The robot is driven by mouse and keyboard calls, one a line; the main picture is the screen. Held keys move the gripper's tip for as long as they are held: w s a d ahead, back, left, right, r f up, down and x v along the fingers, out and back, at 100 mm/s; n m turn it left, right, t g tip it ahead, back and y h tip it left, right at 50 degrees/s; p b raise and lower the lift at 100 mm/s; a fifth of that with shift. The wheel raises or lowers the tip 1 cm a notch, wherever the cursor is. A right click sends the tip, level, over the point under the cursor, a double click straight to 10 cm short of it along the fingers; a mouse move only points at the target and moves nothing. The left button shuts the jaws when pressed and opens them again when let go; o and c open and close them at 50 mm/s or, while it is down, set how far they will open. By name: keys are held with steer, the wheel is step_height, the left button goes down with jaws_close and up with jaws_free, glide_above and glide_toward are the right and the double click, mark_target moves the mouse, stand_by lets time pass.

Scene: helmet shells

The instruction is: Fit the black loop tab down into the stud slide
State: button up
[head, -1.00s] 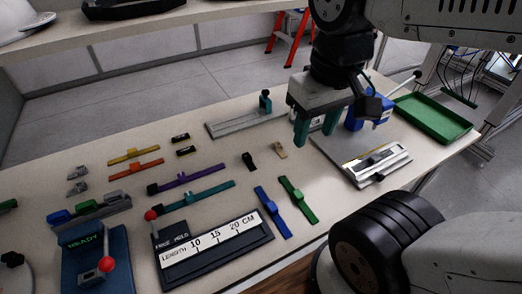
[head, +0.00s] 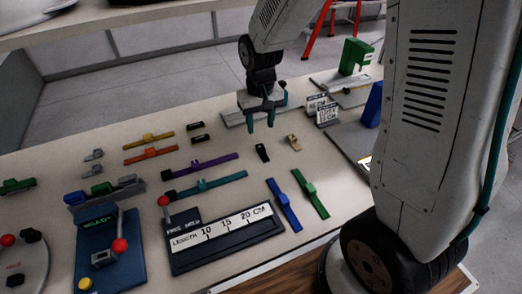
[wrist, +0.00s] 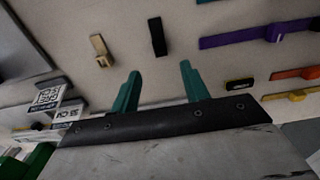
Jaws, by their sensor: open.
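The black loop tab (head: 262,152) lies flat on the table, a small dark piece left of a tan tab (head: 294,142). In the wrist view the black tab (wrist: 157,36) lies beyond the fingertips, roughly between their lines, with the tan tab (wrist: 101,50) to its left. My gripper (head: 261,122) is open and empty above the table, on the far side of the black tab. Its two teal fingers also show in the wrist view (wrist: 158,86), apart from the tab. I cannot tell for sure which piece is the stud slide; the right-hand fixture is mostly hidden by my arm.
Purple (head: 205,163) and teal (head: 208,186) straps lie left of the tab; blue (head: 284,205) and green (head: 311,194) straps lie nearer. A black length gauge (head: 224,237) stands in front. Small signs (head: 322,108) stand right of my gripper. Bare table surrounds the tab.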

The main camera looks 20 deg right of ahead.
mark_target(261, 151)
steer(key=f, duration=0.8)
steer(key=shift+w+f, duration=0.3)
steer(key=shift+w, duration=0.05)
jaws_close()
